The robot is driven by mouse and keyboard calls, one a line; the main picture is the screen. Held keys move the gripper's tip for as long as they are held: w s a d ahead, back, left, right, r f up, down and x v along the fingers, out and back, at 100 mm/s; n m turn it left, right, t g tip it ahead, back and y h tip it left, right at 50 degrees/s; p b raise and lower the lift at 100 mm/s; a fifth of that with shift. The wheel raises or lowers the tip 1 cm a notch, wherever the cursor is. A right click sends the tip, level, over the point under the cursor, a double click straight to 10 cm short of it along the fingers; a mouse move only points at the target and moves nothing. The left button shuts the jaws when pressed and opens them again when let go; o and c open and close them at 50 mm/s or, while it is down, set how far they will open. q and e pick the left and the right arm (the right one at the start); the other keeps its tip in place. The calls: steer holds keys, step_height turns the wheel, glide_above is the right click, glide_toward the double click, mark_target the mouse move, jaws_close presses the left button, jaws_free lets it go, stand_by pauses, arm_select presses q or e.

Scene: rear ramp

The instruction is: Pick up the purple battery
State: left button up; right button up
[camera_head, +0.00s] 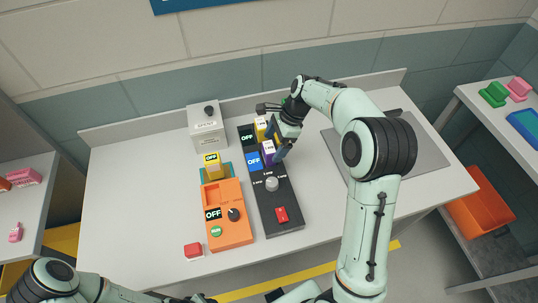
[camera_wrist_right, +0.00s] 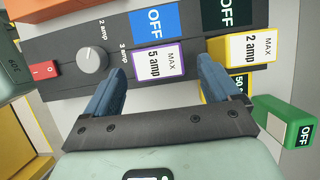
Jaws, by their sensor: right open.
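The purple battery (camera_head: 268,150) stands in a slot of the long black charger (camera_head: 285,191). In the right wrist view the battery (camera_wrist_right: 158,65) shows a white label reading "MAX 5 amp" with a purple border. My right gripper (camera_head: 276,140) is open over the charger. In the wrist view its two blue fingers (camera_wrist_right: 160,68) are on either side of the purple battery, with a gap at each side. I cannot tell how deep the fingers reach. My left arm lies along the bottom left of the head view; its gripper is mostly cut off by the frame edge.
A yellow battery (camera_head: 261,123) stands beside the purple one, close to a finger. A green battery (camera_wrist_right: 285,122) shows in the wrist view. The table's left part is clear.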

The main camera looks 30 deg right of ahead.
steer(key=x, duration=0.4)
steer(key=shift+a, duration=0.25)
steer(key=shift+w, duration=0.1)
steer(key=c, duration=1.3)
steer(key=shift+r, duration=0.1)
